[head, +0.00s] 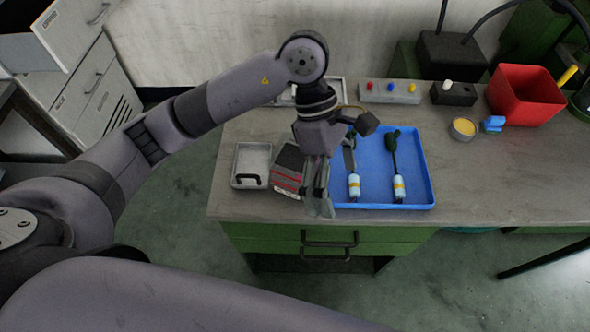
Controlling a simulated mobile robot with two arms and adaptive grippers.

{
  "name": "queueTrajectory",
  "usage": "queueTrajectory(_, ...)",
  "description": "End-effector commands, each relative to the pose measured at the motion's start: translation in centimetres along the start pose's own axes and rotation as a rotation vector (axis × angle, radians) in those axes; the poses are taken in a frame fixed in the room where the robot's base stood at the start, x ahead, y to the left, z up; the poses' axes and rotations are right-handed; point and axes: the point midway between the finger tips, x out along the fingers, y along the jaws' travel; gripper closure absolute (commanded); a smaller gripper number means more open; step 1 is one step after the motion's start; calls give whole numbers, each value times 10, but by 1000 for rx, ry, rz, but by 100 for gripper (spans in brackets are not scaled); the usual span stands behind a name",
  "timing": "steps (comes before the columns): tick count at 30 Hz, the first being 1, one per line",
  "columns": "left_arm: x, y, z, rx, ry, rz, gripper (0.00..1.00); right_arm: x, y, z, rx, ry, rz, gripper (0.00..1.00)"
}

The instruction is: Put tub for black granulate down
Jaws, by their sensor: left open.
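A dark box-like container with red stripes and a pale lower edge (288,172) stands on the grey workbench (470,180), close to its front edge. It looks like the tub for black granulate, but I cannot read its marking. My left gripper (318,202) is open and points down, just right of this container, with its fingers over the gap beside the blue tray. The gripper hides part of the container's right side, and I cannot tell whether a finger touches it. My right gripper is out of view.
A grey metal tray with a black handle (239,182) stands left of the container. The blue tray (420,165) holds two tools with pale handles. A red bin (526,95), a yellow-filled dish (463,128) and a button box (390,92) stand behind. The bench's right front is clear.

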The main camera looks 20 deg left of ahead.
Motion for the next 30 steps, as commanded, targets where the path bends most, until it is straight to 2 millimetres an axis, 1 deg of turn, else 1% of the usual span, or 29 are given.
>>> queueTrajectory(1, -27, 17, -18, 4, 111, 81, 0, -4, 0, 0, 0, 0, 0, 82)
queueTrajectory(3, -56, 33, -39, -1, 238, 163, 0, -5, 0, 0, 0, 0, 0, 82)
queueTrajectory(6, -92, 47, -60, -18, 366, 247, 0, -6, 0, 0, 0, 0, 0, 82)
queueTrajectory(9, -112, 53, -71, -31, 437, 291, 0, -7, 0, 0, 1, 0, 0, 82)
queueTrajectory(11, -116, 54, -75, -36, 455, 299, 0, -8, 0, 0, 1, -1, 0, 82)
queueTrajectory(14, -108, 58, -81, -39, 461, 300, 0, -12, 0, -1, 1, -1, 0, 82)
queueTrajectory(24, -46, 76, -112, -38, 456, 296, 0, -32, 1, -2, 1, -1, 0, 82)
queueTrajectory(27, -31, 82, -120, -38, 457, 299, 0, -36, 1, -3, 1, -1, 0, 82)
queueTrajectory(30, -20, 86, -125, -38, 456, 301, 0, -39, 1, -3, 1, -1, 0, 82)
